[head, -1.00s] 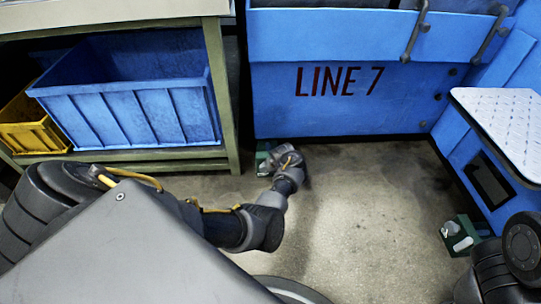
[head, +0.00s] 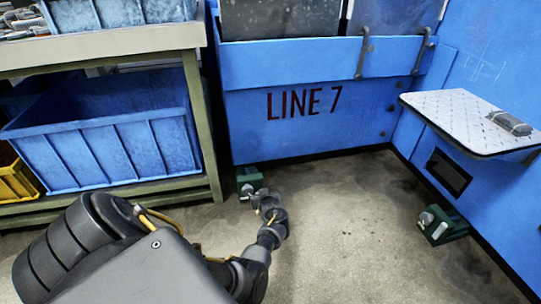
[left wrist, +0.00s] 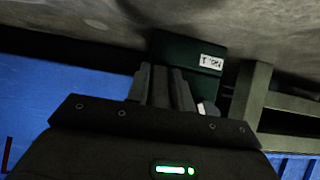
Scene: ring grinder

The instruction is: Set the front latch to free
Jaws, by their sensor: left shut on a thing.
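Two small green latch blocks are at floor level by the blue machine. One green block (head: 249,180) is by its lower left corner, near the bench leg; the other green block (head: 438,227), with a grey-white knob, is at the right. My left gripper (head: 262,197) is low at the left block. In the left wrist view that block (left wrist: 185,52) carries a white label too small to read. My left gripper's fingers (left wrist: 163,86) are close together against it, shut on its handle, which they mostly hide. A small pale part shows beside the fingers. My right gripper is out of view.
The blue machine front marked LINE 7 (head: 300,135) rises behind. A bench (head: 207,125) with blue bins (head: 110,150) stands at the left. A patterned metal shelf (head: 455,118) juts out at the right. The concrete floor (head: 345,225) between is clear.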

